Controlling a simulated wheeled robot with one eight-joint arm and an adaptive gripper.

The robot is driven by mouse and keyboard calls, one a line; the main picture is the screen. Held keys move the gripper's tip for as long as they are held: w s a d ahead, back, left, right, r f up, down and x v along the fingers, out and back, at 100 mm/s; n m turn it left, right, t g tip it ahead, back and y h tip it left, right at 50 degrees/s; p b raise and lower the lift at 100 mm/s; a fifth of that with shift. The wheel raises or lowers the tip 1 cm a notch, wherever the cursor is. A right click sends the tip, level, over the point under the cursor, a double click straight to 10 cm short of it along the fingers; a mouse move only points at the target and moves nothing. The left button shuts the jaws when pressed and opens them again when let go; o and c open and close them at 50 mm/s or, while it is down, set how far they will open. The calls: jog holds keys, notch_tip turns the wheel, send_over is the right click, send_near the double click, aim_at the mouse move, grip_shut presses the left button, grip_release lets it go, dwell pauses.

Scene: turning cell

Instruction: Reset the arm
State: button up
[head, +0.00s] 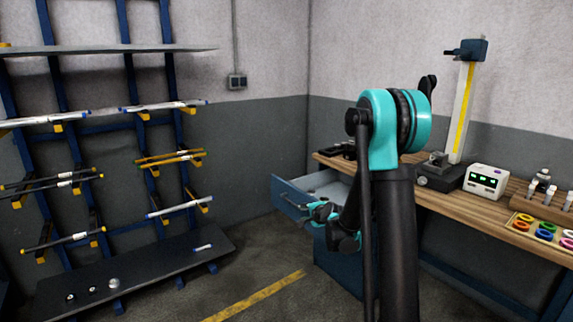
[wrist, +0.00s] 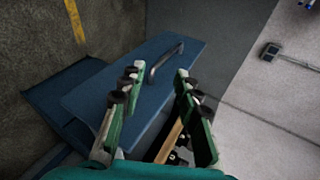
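My arm rises in the middle of the head view, and its gripper (head: 322,212) hangs low beside the pulled-out drawer (head: 290,197) of the bench. In the wrist view my gripper (wrist: 157,80) has its two green fingers spread wide apart with nothing held between them. The blue drawer front (wrist: 105,90) with its grey bar handle (wrist: 165,62) lies beyond the fingertips. The handle appears apart from both fingers, though the exact gap cannot be told.
The wooden workbench (head: 450,205) on the right carries a height gauge (head: 462,105), a white display box (head: 485,181) and a tray of coloured rings (head: 540,230). A bar rack (head: 130,262) stands left. Floor with a yellow line (head: 255,297) lies clear between.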

jog(key=s+d+f+n+g+h, duration=0.1)
jog(key=s+d+n+g, duration=0.1)
jog(key=s, duration=1.1)
jog(key=s+d+f+n+g+h, duration=0.1)
jog(key=s+d+n, duration=0.4)
jog(key=s, duration=0.8)
jog(key=s+d+f+n+g+h, duration=0.2)
jog(key=s+d+n+g, duration=0.2)
jog(key=s, duration=0.9)
jog(key=n, duration=0.2)
jog(key=shift+d+n+g+h, duration=0.25)
jog(key=shift+n+g+h, duration=0.05)
jog(key=shift+f, duration=0.1)
